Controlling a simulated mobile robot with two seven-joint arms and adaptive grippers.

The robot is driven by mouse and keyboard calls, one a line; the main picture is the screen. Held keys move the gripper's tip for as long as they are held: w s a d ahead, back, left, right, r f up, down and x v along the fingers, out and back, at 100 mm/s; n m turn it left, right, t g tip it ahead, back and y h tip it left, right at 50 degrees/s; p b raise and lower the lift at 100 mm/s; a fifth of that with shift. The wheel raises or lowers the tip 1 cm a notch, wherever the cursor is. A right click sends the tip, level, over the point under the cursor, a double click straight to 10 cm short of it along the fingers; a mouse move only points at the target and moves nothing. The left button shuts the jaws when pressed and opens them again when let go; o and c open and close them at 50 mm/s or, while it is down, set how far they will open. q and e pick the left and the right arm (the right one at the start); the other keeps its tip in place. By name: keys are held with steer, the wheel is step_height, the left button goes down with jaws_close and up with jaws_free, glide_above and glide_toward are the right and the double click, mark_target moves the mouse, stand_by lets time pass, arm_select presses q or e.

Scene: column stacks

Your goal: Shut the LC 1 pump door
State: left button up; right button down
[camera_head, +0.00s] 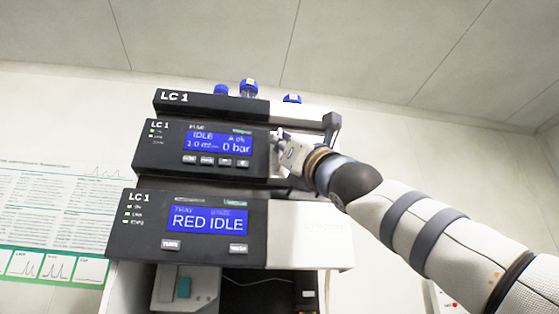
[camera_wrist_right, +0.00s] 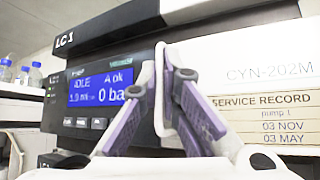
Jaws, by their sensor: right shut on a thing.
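The LC 1 pump module (camera_head: 201,148) is the middle unit of the stack, with a dark front and a blue display reading IDLE and 0 bar. The wrist view shows the same display (camera_wrist_right: 102,90) on the left. My right gripper (camera_head: 279,142) is at the right end of this front. In the wrist view my right gripper (camera_wrist_right: 161,68) is shut on a narrow white edge between its purple-grey fingers, seemingly the pump door's. A white panel marked CYN-202M (camera_wrist_right: 270,75) is right of the fingers. My wrist hides much of the door in the head view, so its angle is unclear. My left gripper is not in view.
The lower LC 1 module (camera_head: 146,238) reads RED IDLE and has a white panel (camera_head: 300,240) at its right. Blue-capped bottles (camera_head: 248,89) stand on top of the stack. A printed chart (camera_head: 50,215) hangs on the wall at left. Free room lies right of the stack.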

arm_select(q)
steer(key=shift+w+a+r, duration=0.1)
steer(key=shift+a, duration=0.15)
arm_select(e)
steer(key=shift+s+r, duration=0.15)
steer(key=shift+r, duration=0.05)
steer(key=c, duration=1.8)
jaws_free()
steer(key=shift+a, duration=0.1)
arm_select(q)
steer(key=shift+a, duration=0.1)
arm_select(e)
steer(key=shift+w+f, duration=0.15)
steer(key=shift+w, duration=0.1)
steer(key=shift+w+f, duration=0.1)
steer(key=shift+a+f, duration=0.3)
steer(key=shift+f, duration=0.1)
steer(key=s+d, duration=0.2)
steer(key=s, duration=0.1)
steer(key=s+d, duration=0.3)
steer(key=s, duration=0.1)
steer(key=s+d, duration=0.3)
steer(key=shift+s+d+r, duration=0.1)
steer(key=shift+s+r, duration=0.1)
steer(key=shift+s, duration=0.2)
